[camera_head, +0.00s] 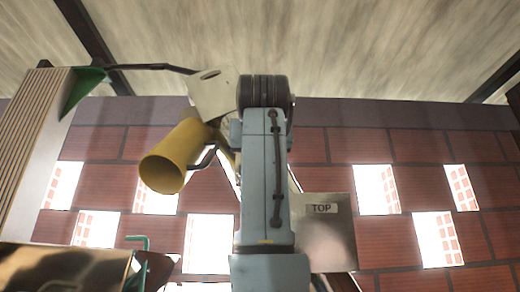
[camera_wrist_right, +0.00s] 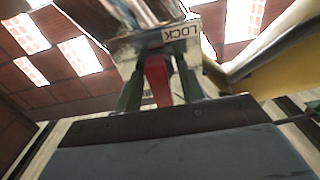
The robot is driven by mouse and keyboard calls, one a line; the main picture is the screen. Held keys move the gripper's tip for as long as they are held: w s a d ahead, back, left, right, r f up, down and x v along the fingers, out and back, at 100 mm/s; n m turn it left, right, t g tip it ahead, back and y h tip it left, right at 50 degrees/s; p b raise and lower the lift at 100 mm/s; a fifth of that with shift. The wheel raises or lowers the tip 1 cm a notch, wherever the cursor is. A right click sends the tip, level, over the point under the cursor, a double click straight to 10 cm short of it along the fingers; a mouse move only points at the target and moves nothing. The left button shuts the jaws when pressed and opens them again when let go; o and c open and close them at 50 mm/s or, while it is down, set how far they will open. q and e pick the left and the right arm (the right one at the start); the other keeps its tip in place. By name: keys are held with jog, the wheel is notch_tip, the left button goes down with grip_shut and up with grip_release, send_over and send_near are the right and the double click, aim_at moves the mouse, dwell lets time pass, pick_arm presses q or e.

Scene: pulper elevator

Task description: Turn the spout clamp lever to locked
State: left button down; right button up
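In the right wrist view, a red lever (camera_wrist_right: 157,82) stands between the two dark green fingers of my right gripper (camera_wrist_right: 161,68). The fingers appear spread on either side of it, with a narrow gap showing; firm contact cannot be made out. Just beyond the fingertips is a metal body with a white label reading LOCK (camera_wrist_right: 180,32). A yellow tube (camera_head: 168,160) shows left of centre in the head view and at the right of the wrist view. In the head view my pale blue arm hides the lever and the right gripper. My left gripper is not in view.
A metal box labelled TOP (camera_head: 325,245) is right of my arm. A pale plate with a slot (camera_head: 212,95) is above the yellow tube. A green funnel-like piece (camera_head: 80,90) and a slatted column (camera_head: 30,140) are at left. A brick wall (camera_head: 410,185) stands behind.

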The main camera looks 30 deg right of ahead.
jog(key=shift+w, duration=0.1)
jog(key=c, duration=0.7)
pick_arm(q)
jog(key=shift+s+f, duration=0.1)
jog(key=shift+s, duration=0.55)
